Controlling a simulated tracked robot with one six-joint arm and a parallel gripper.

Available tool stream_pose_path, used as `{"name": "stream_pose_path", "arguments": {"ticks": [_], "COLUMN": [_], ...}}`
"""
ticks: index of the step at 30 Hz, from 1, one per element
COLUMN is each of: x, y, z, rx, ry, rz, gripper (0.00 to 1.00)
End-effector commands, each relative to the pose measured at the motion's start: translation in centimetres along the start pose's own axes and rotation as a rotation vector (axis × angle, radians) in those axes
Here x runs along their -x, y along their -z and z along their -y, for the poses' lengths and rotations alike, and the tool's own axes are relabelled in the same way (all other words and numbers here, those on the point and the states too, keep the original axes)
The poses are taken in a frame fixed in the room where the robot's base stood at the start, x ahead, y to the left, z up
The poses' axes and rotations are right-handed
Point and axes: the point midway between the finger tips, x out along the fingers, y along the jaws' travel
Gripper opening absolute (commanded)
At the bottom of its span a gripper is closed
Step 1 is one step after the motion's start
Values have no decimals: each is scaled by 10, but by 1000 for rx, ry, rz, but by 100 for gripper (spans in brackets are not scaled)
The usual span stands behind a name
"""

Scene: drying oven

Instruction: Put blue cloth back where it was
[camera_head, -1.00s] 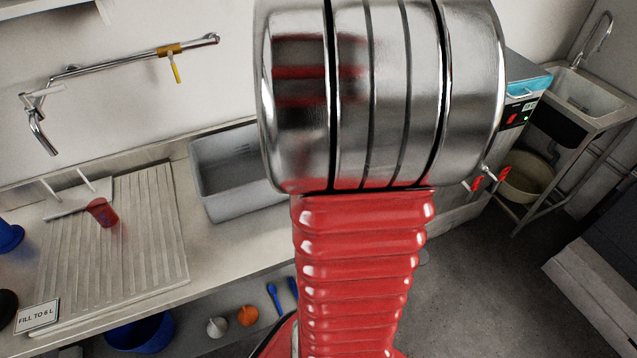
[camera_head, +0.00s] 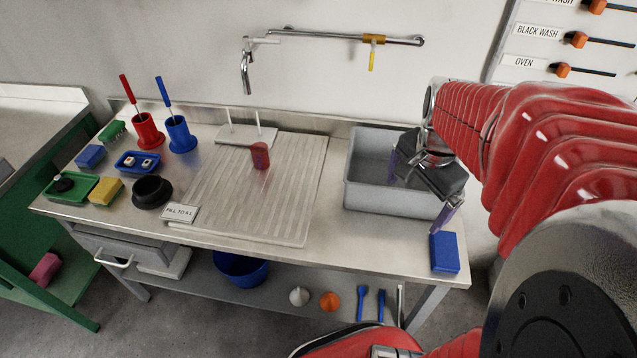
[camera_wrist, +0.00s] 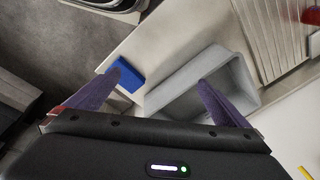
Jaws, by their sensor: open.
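A folded blue cloth-like block (camera_head: 444,252) lies on the right front corner of the steel counter; it also shows in the wrist view (camera_wrist: 129,74), beside my left fingertip. I cannot tell its texture. A second small blue block (camera_head: 90,156) lies at the counter's far left. My gripper (camera_head: 419,194) is open and empty, above the right part of the grey basin and behind the nearer blue block. In the wrist view its two purple fingers (camera_wrist: 162,78) are spread apart, with nothing between them.
The grey basin (camera_head: 368,196) stands just left of the nearer blue block. A ribbed drainboard (camera_head: 225,200) with a red cup (camera_head: 260,155) fills the middle. Brushes in holders, a yellow sponge (camera_head: 105,191) and a black bowl (camera_head: 152,192) crowd the left.

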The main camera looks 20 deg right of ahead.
Motion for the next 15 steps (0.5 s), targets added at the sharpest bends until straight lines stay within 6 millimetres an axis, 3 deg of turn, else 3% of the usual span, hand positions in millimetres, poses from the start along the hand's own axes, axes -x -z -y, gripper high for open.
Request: {"name": "stream_pose_path", "arguments": {"ticks": [7,15], "x": [36,68], "y": [-67,-136], "z": [25,31], "rx": [455,938], "ry": [105,219], "rz": [-60,-141], "gripper": [100,100]}}
